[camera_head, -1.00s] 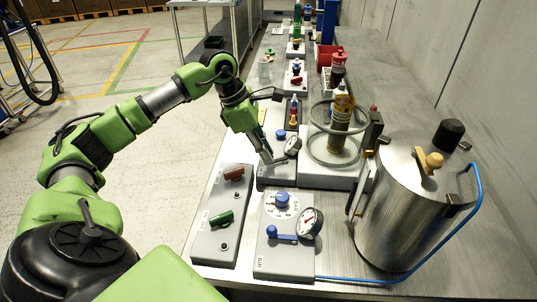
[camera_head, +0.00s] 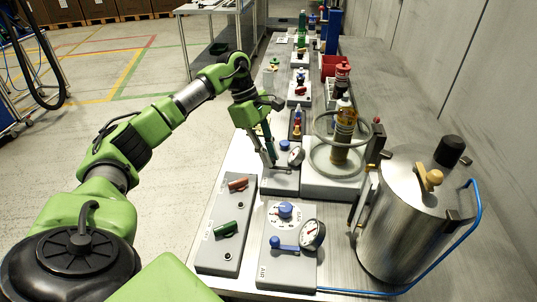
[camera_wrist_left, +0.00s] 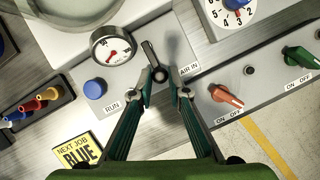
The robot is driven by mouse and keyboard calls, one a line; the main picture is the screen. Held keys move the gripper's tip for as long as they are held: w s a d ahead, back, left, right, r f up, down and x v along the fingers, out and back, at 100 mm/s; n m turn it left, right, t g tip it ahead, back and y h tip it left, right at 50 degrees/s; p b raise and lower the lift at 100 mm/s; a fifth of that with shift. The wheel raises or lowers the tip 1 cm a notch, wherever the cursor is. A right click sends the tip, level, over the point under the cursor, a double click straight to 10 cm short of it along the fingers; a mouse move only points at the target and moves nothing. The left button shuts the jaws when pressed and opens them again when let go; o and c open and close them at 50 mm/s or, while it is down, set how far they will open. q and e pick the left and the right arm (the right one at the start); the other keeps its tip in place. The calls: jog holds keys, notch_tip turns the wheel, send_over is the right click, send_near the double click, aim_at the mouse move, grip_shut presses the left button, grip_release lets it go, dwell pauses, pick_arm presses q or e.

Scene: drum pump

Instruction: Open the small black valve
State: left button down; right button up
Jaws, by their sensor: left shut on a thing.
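The small black valve (camera_wrist_left: 153,58) shows in the left wrist view as a short dark lever with a rounded end, beside the "AIR IN" label. It points up and slightly left, toward the dial gauge. My left gripper (camera_wrist_left: 160,86) has its two green fingertips on either side of the lever's lower end and is shut on it. In the head view my left gripper (camera_head: 273,161) reaches down to the grey panel (camera_head: 285,183) from above, left of the gauge (camera_head: 296,156). The valve is hard to make out there. My right gripper is not in view.
A blue button (camera_wrist_left: 95,88) marked RUN sits left of the valve. A red knob (camera_wrist_left: 226,96) and a green knob (camera_wrist_left: 301,57) are to the right.

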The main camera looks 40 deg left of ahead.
pick_arm(q)
jog(key=shift+w+r, duration=0.1)
jog(key=c, duration=1.9)
grip_release()
jog(key=v, duration=1.2)
